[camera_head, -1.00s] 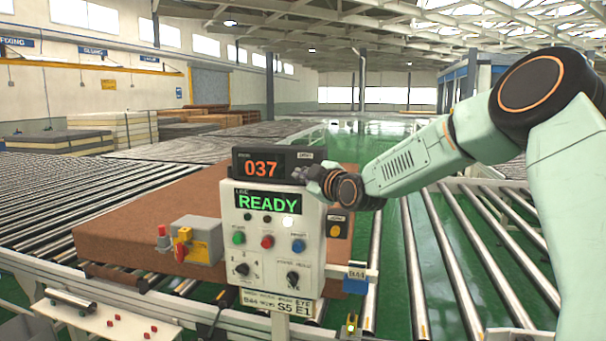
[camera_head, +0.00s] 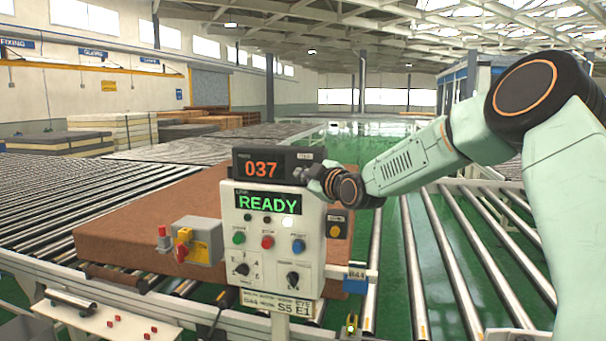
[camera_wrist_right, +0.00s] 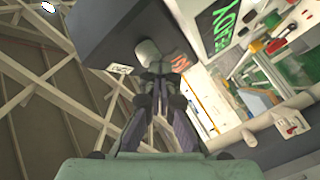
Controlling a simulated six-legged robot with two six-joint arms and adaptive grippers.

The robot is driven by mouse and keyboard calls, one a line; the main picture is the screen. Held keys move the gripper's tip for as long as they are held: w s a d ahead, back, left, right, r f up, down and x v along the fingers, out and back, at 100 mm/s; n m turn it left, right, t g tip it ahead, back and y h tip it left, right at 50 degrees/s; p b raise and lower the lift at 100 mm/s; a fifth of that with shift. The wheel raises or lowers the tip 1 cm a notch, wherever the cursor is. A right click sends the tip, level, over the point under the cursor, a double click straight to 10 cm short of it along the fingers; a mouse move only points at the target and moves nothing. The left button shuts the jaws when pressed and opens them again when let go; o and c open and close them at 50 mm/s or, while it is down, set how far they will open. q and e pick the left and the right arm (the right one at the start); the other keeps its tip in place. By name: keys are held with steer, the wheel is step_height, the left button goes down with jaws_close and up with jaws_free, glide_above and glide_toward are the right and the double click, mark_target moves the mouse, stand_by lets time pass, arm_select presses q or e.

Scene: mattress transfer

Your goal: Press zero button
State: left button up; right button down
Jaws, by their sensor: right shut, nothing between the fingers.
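The counter box (camera_head: 272,155) with orange digits 037 sits on top of the white control panel. A small white label (camera_head: 305,156) is at its right end; I cannot read it clearly. The zero button is not clearly visible, with my right gripper in front of that end. My right gripper (camera_head: 308,174) is shut and empty, its tips at the lower right corner of the counter box. In the right wrist view, the shut fingers (camera_wrist_right: 155,68) point at the box face (camera_wrist_right: 105,30), close to a pale rounded part (camera_wrist_right: 148,50). I cannot tell whether they touch. My left gripper is out of view.
The control panel (camera_head: 255,222) below shows READY in green and has coloured buttons and knobs. A brown mattress block (camera_head: 140,225) lies behind it on rollers. A grey box with a red and yellow switch (camera_head: 190,245) stands left. Roller conveyors lie on both sides.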

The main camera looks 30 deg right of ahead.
steer(key=shift+w+d, duration=0.4)
steer(key=shift+d, duration=0.05)
stand_by(0.6)
steer(key=shift+s+a, duration=0.1)
steer(key=shift+s+a+f+b, duration=0.1)
steer(key=shift+s+a+b, duration=0.2)
steer(key=shift+s+a, duration=0.5)
steer(key=s+a, duration=0.1)
steer(key=a, duration=0.1)
steer(key=s+a+p, duration=0.1)
steer(key=s+a, duration=0.1)
stand_by(0.7)
steer(key=shift+d, duration=0.1)
stand_by(0.4)
steer(key=shift+s+a+p, duration=1.2)
steer(key=shift+s+a, duration=0.1)
steer(key=shift+a, duration=0.2)
